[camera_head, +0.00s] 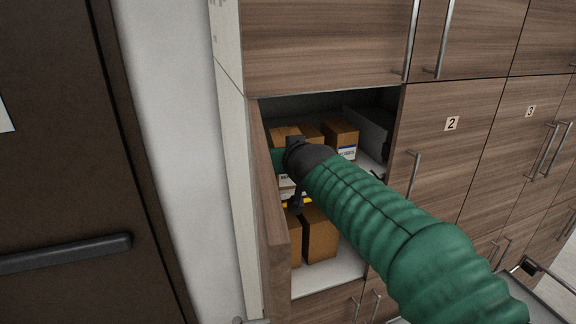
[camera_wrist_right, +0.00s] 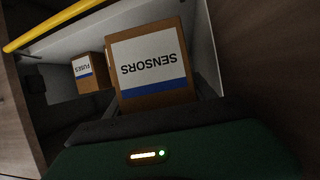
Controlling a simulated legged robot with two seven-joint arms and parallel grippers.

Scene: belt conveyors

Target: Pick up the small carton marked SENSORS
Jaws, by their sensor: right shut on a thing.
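The SENSORS carton (camera_wrist_right: 150,90) is a brown box with a white label and a blue stripe. It fills the middle of the right wrist view, its lettering upside down. My right gripper (camera_wrist_right: 150,118) is shut on it at the bottom of that view; its dark jaws hide the near end of the carton. In the head view my right gripper (camera_head: 294,172) is inside the open cabinet and covers much of the carton there. A bit of white label shows beside the jaws. My left gripper is not in view.
A FUSES carton (camera_wrist_right: 90,73) stands beside the SENSORS carton. Other cartons stand at the back of the shelf (camera_head: 341,135) and below (camera_head: 320,236). The open cabinet door (camera_head: 272,225) bounds the left side. Closed cabinet doors (camera_head: 440,145) lie to the right.

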